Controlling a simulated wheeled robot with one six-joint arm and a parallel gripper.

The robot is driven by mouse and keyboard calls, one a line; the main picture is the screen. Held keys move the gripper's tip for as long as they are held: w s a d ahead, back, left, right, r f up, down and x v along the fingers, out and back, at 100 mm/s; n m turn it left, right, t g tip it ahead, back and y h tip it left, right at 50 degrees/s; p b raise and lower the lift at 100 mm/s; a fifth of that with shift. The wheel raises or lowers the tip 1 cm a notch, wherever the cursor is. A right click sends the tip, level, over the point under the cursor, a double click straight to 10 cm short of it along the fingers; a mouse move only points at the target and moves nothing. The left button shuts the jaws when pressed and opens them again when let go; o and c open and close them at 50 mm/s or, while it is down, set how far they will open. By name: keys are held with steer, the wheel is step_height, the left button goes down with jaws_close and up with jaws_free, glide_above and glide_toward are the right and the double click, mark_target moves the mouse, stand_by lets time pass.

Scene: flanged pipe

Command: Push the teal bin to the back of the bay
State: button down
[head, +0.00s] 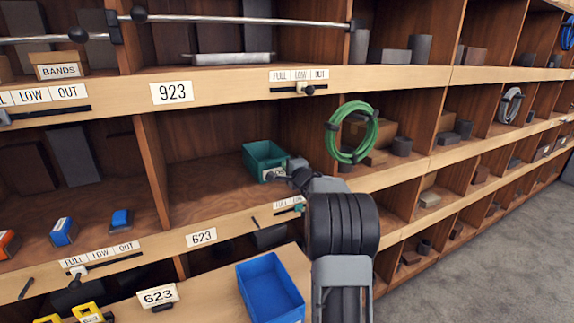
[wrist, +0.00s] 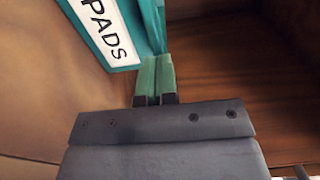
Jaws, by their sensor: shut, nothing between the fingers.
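The teal bin (head: 262,152) stands upright in the bay above the 623 label, toward the bay's right side. In the wrist view the teal bin (wrist: 149,22) shows its front with a white PADS label. My gripper (wrist: 158,58) is shut and empty, its green fingers side by side. The fingertips are at the bin's front, just beside the label; I cannot tell whether they touch it. In the head view my gripper (head: 275,174) reaches in from the lower right and hides part of the bin's front.
The bay floor (head: 205,195) left of the bin is bare. A wooden divider (head: 152,170) bounds the bay on the left. A green hose coil (head: 331,128) hangs on the right. A blue bin (head: 270,288) stands on a lower surface in front.

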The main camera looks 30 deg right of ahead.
mark_target(282, 159)
steer(key=shift+w, duration=0.35)
steer(key=shift+w+r+p, duration=0.2)
steer(key=shift+p, duration=0.25)
steer(key=w+p, duration=0.1)
steer(key=p, duration=0.1)
steer(key=w+p, duration=0.1)
steer(key=w, duration=0.1)
steer(key=shift+d+p, duration=0.3)
steer(key=shift+p, duration=0.05)
steer(key=shift+w+f, duration=0.15)
steer(key=shift+w, duration=0.3)
steer(key=shift+s, duration=0.1)
